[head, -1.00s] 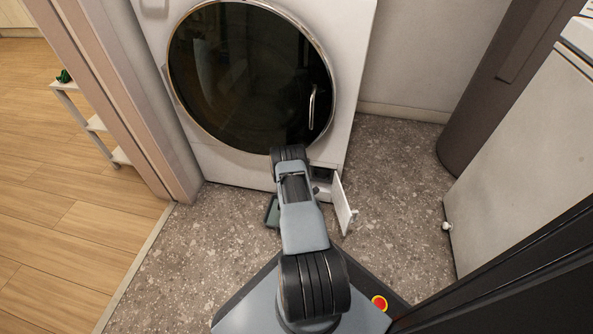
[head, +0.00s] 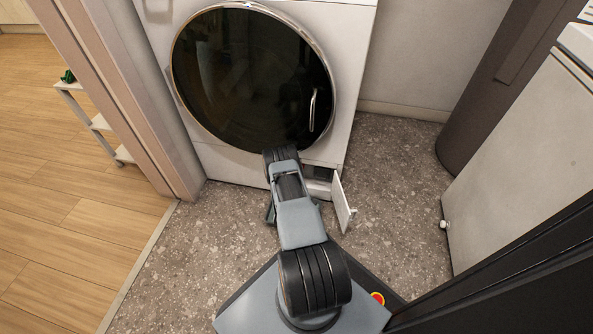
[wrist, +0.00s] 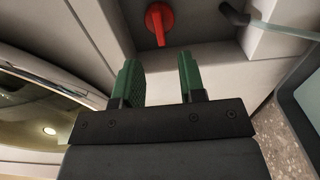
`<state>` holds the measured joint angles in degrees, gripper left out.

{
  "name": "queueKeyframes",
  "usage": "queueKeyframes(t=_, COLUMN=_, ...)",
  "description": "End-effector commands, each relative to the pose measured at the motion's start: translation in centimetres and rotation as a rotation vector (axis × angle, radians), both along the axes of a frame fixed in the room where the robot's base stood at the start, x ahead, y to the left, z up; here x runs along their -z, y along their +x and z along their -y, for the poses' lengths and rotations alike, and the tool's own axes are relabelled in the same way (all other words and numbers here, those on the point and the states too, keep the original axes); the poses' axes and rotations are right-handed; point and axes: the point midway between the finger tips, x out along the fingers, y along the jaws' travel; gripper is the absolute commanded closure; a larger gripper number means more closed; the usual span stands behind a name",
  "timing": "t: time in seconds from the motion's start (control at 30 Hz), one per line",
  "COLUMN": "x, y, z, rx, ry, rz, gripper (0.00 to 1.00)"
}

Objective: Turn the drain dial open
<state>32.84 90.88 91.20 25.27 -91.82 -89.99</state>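In the head view my arm hides the dial and most of my gripper. The open compartment (head: 320,181) shows there at the washer's lower right.
The compartment's white flap (head: 342,202) stands open at its right side. A dark hose or stub (wrist: 234,14) sits right of the dial. The round washer door (head: 252,78) is shut above. Speckled floor (head: 400,190) lies clear to the right.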

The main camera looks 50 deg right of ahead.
Motion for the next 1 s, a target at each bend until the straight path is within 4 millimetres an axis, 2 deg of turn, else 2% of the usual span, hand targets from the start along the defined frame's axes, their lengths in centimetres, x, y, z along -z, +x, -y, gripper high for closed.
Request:
queueKeyframes(t=0.2, x=-0.2, y=-2.1, z=-3.4, rx=-0.002, ry=0.002, rz=-0.003, gripper=0.63)
queueKeyframes(t=0.4, x=-0.1, y=-3.2, z=-5.2, rx=-0.001, ry=0.000, rz=-0.001, gripper=0.63)
queueKeyframes(t=1.0, x=0.0, y=-3.7, z=-5.8, rx=0.001, ry=-0.001, rz=-0.001, gripper=0.63)
